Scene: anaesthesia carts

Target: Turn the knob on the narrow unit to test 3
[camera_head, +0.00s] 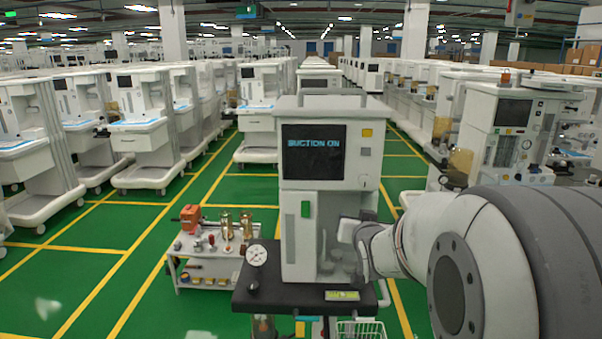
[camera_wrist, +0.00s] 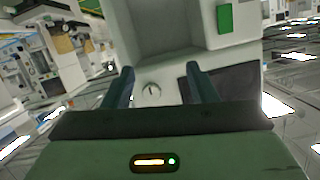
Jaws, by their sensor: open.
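The narrow unit (camera_head: 335,187) stands upright in the middle of the head view. It is white with a handle on top, and its dark screen (camera_head: 314,153) reads "SUCTION ON". In the wrist view, a small round pale knob (camera_wrist: 151,90) with a dark pointer line sits on the unit's white face. My gripper (camera_wrist: 160,69) is open, its two dark fingers on either side of the knob as seen; I cannot tell whether they touch it. In the head view, my gripper (camera_head: 353,240) is at the unit's lower right and hides the knob. No test marks are legible.
The unit stands on a dark shelf (camera_head: 290,297) with a round gauge (camera_head: 257,256) at its left. A low white trolley (camera_head: 213,284) with an orange part and brass cylinders stands left. White carts line both sides. Green floor is open at the left.

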